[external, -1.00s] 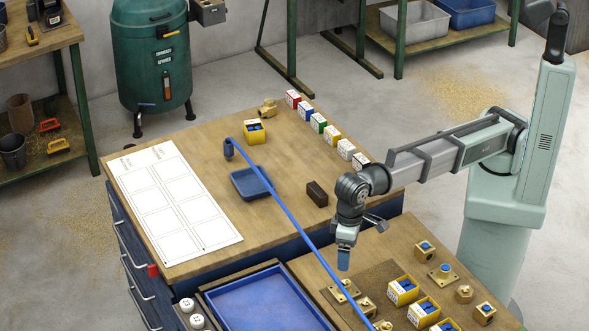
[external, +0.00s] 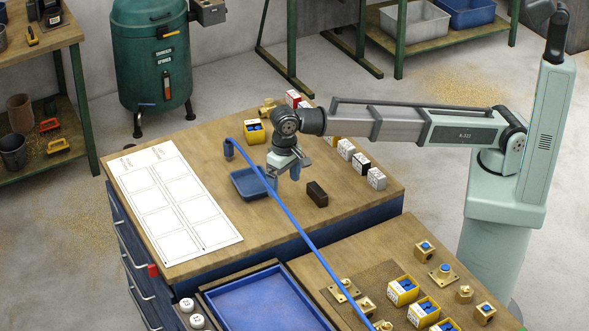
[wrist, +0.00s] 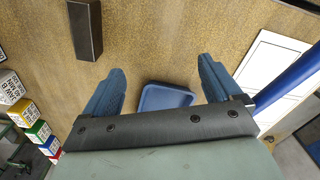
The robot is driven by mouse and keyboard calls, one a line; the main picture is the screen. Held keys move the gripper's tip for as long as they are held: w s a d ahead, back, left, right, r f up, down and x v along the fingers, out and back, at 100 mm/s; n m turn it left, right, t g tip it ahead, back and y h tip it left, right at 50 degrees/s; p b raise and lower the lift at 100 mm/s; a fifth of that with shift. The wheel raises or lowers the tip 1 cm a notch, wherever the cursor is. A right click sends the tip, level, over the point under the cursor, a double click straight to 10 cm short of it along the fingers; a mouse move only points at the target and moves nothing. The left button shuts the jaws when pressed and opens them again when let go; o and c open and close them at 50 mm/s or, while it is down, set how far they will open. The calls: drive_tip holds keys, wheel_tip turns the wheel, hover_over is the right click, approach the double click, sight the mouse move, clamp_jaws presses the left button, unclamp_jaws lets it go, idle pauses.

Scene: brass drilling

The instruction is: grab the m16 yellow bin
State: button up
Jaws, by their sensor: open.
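Several small yellow bins with white labels and blue contents are in the external view. One yellow bin (external: 255,132) stands alone at the back of the far bench. A cluster with one bin (external: 403,290) and another (external: 422,313) stands on the near bench at the lower right. The labels are too small to read, so I cannot tell which is M16. My gripper (external: 284,176) is open and empty, pointing down above the far bench beside the blue tray (external: 246,186). In the wrist view my open fingers (wrist: 158,75) frame the tray (wrist: 165,97); no yellow bin shows there clearly.
A blue hose (external: 287,212) slants across both benches, close to my gripper. A dark block (external: 317,194) lies right of it. A row of small labelled boxes (external: 360,163) lines the far bench's right edge. A white gridded sheet (external: 172,205) covers its left side.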

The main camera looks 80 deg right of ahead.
drive_tip(key=w+d+r+m, duration=0.2)
drive_tip(key=w+d, duration=0.5)
drive_tip(key=d, duration=0.4)
drive_tip(key=w+d+r+m, duration=0.1)
drive_tip(key=w+d, duration=0.6)
drive_tip(key=d, duration=0.4)
wheel_tip(320, 180, up, 2)
drive_tip(key=n, duration=0.5)
hover_over(254, 130)
drive_tip(key=s+a, duration=0.2)
drive_tip(key=a, duration=0.1)
drive_tip(key=w+r+n, duration=0.1)
drive_tip(key=w+n, duration=0.1)
drive_tip(key=n, duration=1)
drive_tip(key=f+n, duration=0.4)
drive_tip(key=n, duration=0.1)
drive_tip(key=f+n, duration=0.5)
drive_tip(key=s+f+n, duration=0.1)
drive_tip(key=f+n, duration=0.3)
drive_tip(key=n, duration=0.1)
drive_tip(key=shift+f, duration=0.35)
drive_tip(key=c, duration=1.1)
